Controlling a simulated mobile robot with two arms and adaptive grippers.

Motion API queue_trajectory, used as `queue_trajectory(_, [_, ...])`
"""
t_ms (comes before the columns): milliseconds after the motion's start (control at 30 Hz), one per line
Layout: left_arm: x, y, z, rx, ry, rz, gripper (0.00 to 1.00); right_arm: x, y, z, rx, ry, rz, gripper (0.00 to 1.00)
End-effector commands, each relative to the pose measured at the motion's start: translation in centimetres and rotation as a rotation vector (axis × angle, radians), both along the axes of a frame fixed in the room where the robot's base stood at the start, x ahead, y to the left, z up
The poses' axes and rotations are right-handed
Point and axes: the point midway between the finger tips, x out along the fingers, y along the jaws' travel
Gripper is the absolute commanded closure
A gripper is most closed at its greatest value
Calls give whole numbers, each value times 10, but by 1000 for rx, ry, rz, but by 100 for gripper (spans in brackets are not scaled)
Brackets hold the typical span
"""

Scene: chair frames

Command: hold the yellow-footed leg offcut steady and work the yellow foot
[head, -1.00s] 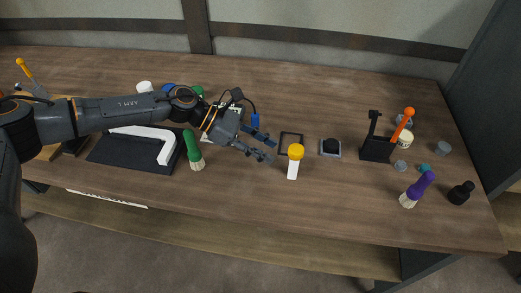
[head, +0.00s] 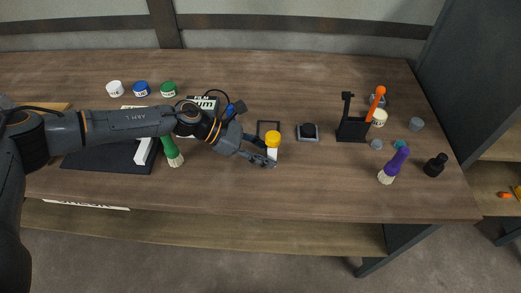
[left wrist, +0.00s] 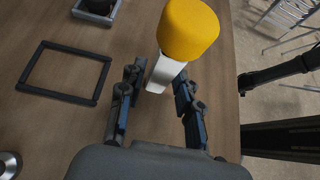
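The white leg offcut (head: 273,154) is on the table with its yellow foot (head: 272,138) at one end. Both show large in the left wrist view: the offcut (left wrist: 165,74) below and the foot (left wrist: 188,30) above it. My left gripper (head: 268,154) is right at the offcut. In the left wrist view my left gripper (left wrist: 157,82) is open, one finger on each side of the offcut's lower end. A gap shows on both sides; contact cannot be made out. My right gripper is in neither view.
A thin dark square frame (head: 268,129) and a dark knob on a grey base (head: 308,132) lie close by. A black holder with an orange-handled tool (head: 353,128) and a purple brush (head: 394,166) stand to the right. A green brush (head: 171,152) lies under my left arm.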

Motion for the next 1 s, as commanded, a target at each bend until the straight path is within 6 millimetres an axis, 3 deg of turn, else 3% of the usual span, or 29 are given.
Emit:
queue_trajectory(33, [0, 0, 0, 0, 0, 0, 82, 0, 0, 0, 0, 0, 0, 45])
queue_trajectory(100, [0, 0, 0, 0, 0, 0, 92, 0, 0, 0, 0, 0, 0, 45])
queue_trajectory(167, [0, 0, 0, 0, 0, 0, 92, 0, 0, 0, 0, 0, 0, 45])
queue_trajectory(200, [0, 0, 1, 0, 0, 0, 79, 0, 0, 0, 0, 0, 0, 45])
queue_trajectory(300, [0, 0, 1, 0, 0, 0, 99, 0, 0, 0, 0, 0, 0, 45])
queue_trajectory(333, [0, 1, 1, 0, 0, 0, 100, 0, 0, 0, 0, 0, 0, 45])
queue_trajectory(1000, [0, 1, -1, 1, 0, 0, 100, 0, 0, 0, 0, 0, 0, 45])
